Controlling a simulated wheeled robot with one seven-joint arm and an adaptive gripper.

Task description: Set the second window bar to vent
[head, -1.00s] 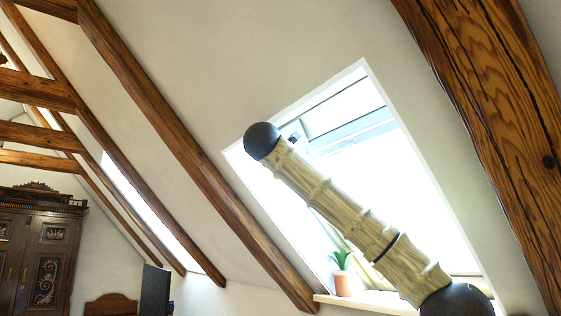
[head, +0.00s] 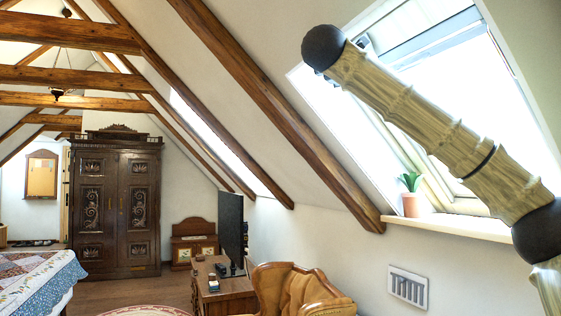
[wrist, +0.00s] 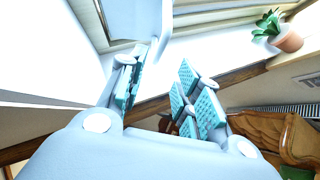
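The near roof window (head: 440,100) is bright at the right of the head view, with a pale blue-grey strip (head: 425,45) across its upper part. My arm crosses in front and hides part of it. A second, narrow bright window (head: 215,140) lies farther back along the slope. I cannot make out a separate window bar or its setting on either. In the wrist view my gripper (wrist: 160,85) has its teal-padded fingers apart, with nothing seen between them. A pale block (wrist: 137,20) shows beyond the fingers; I cannot tell what it is.
A potted plant (head: 410,195) stands on the window sill (head: 455,227). A desk (head: 225,290) with a dark screen (head: 231,230), a bed (head: 40,280) and an armoire (head: 118,200) stand left. Sloping beams (head: 280,110) run along the ceiling.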

